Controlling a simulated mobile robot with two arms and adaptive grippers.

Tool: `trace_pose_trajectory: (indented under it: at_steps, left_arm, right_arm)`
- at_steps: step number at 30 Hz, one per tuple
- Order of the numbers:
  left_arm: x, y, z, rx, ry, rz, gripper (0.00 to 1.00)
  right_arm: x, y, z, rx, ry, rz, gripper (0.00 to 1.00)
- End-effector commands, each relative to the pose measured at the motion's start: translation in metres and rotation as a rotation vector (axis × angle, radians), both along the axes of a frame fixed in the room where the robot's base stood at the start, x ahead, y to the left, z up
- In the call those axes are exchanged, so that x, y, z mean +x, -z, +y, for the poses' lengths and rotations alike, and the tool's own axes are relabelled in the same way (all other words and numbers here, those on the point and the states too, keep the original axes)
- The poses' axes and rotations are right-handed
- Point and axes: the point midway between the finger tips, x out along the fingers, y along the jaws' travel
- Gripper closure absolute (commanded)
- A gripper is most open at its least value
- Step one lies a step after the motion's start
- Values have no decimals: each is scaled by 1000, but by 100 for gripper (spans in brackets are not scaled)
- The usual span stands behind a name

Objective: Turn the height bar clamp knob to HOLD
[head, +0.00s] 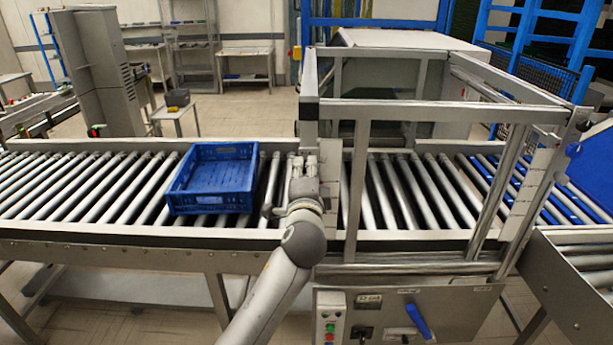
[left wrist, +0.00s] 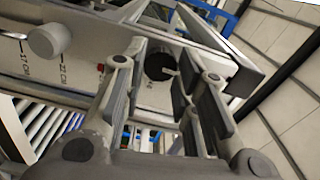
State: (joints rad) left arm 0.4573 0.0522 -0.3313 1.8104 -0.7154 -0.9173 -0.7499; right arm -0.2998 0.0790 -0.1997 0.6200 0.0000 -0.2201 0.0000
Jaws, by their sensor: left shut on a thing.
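My left gripper (head: 303,164) is at the left upright of the metal frame (head: 310,80), above the conveyor. In the left wrist view its two fingers (left wrist: 163,80) are on either side of a dark round knob (left wrist: 160,65) with a light pointer mark, and are shut on it. The knob sits on a light metal plate (left wrist: 90,42). The plate carries a grey cylindrical peg (left wrist: 48,40), printed centimetre marks and a small red mark. The knob's setting cannot be read. In the head view the gripper hides the knob. My right gripper is in neither view.
A blue crate (head: 212,178) lies on the conveyor rollers (head: 85,185), left of my left gripper. A control panel (head: 405,318) with a blue lever (head: 418,320) and several buttons is below the frame. Rollers inside the frame are clear.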

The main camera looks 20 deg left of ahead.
Motion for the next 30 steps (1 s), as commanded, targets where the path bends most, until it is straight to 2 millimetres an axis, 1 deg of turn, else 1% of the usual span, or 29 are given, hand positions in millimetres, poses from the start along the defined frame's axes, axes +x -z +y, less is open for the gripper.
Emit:
trace_pose_trajectory:
  at_steps: [6, 20, 21, 25, 26, 30]
  left_arm:
    - [0, 1, 0, -49, -1, -12, 96]
    - [0, 0, 0, -58, 0, -15, 96]
    - [0, 0, 0, -58, 0, -16, 69]
    - [0, 0, 0, -57, 0, -15, 52]
    - [0, 0, 0, -57, 0, -15, 50]
    - [0, 0, 0, -57, 0, -15, 50]
  right_arm:
    - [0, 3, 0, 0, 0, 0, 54]
    - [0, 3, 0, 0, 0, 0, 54]
    - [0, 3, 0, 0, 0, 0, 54]
    - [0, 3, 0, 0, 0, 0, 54]
    - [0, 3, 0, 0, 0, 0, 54]
    - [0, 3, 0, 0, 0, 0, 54]
